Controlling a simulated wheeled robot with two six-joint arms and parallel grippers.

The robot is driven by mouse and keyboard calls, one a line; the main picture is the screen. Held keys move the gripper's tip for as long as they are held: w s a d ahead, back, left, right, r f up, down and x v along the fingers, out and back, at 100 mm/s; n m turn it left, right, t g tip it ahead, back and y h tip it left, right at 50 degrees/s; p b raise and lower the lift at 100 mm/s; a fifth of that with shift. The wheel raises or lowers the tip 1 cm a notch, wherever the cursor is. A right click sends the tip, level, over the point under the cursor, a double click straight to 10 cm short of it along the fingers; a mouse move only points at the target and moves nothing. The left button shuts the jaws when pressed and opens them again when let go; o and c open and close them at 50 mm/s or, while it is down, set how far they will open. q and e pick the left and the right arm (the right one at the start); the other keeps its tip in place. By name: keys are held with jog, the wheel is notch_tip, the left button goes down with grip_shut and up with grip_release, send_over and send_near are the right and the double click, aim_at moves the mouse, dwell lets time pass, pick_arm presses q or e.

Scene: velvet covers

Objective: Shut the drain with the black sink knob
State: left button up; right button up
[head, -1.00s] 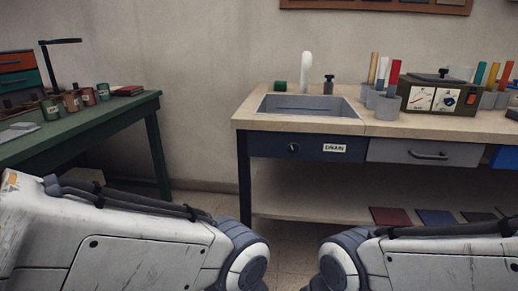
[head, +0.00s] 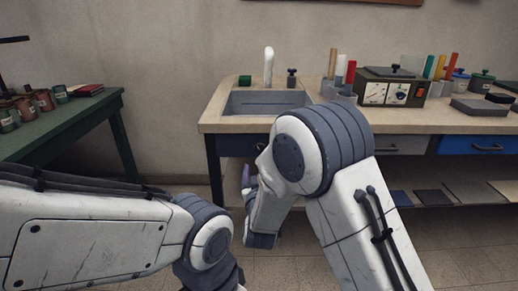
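The grey sink (head: 232,104) is set in the pale worktop, with a white faucet (head: 268,66) behind it. The dark blue front panel (head: 228,146) under the sink shows only at its left part. My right arm covers the rest, and I cannot make out the black knob or the DRAIN label. My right gripper (head: 246,178) is partly in view below the panel, mostly behind my own arm. Whether it is open or shut does not show. My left arm is low at the left, and its gripper is out of view.
A green bench (head: 95,108) with small pots stands at the left. On the worktop (head: 455,122) are tube holders (head: 340,98), a control box (head: 392,88) and lidded pots. A grey drawer (head: 402,145) and blue drawer (head: 483,146) lie right. Flat pieces lie on the shelf below.

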aim_at(259, 150)
jog(key=w+b, duration=0.1)
jog(key=w, duration=0.9)
grip_shut()
jog(key=n+p, duration=0.2)
jog(key=n, duration=0.1)
jog(key=shift+r+n, duration=0.1)
jog(key=shift+n, duration=0.2)
jog(key=n+p, duration=0.3)
jog(key=n, duration=0.1)
jog(key=shift+n, duration=0.3)
jog(key=n+p, duration=0.3)
jog(key=n, duration=0.3)
jog(key=shift+a, duration=0.1)
jog(key=shift+f+n+p, duration=0.2)
jog(key=shift+n+p, duration=0.75)
jog(key=shift+n, duration=0.85)
